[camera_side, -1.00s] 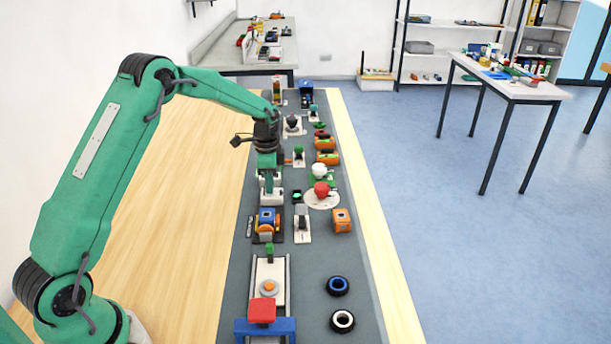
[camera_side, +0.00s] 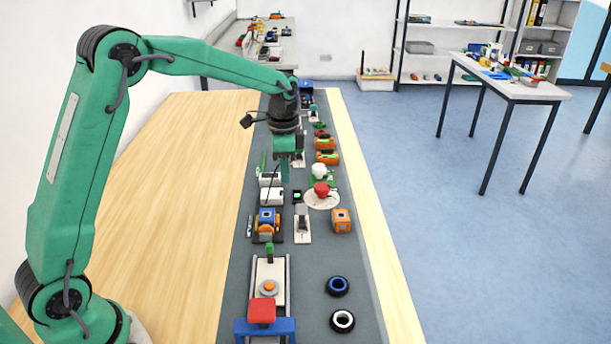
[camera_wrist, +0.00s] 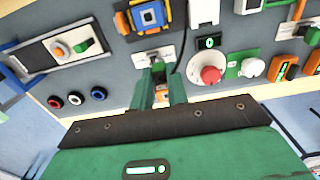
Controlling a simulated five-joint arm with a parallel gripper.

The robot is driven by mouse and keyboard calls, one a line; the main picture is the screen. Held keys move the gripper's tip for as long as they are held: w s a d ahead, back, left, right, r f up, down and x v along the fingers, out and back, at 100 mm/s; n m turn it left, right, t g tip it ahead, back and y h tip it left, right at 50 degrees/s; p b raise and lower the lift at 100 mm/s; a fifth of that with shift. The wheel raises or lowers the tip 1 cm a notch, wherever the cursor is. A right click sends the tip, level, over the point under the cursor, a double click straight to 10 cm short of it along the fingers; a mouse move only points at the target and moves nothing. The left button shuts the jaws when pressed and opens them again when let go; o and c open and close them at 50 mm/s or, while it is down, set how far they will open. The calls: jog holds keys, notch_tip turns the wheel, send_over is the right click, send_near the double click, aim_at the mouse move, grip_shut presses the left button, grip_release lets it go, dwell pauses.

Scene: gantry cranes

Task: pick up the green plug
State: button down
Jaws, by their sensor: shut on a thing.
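My gripper (camera_side: 284,176) hangs above the grey mat, near two white boxes (camera_side: 271,196). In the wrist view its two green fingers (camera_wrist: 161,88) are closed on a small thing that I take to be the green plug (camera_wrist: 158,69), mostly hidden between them. A thin dark cable (camera_wrist: 184,35) runs from the fingertips up past the white box in that view. In the side view the plug cannot be told apart from the green fingers. The cable trails down beside the gripper towards the boxes. The gripper is clear of the boxes.
A blue-and-orange block (camera_side: 266,219), a switch plate (camera_side: 302,230) and an orange box (camera_side: 341,220) are nearer. Black rings (camera_side: 338,286) lie at front right. Bare wood (camera_side: 190,200) lies left.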

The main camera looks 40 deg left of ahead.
jog(key=shift+s+d+r, duration=0.25)
jog(key=shift+d+r, duration=0.2)
jog(key=shift+d, duration=0.25)
send_over(266, 214)
notch_tip(266, 214, down, 4)
jog(key=shift+f, duration=0.15)
dwell(0.3)
jog(key=shift+f, duration=0.2)
jog(key=shift+f, duration=2.4)
jog(key=shift+f, duration=0.4)
dwell(0.8)
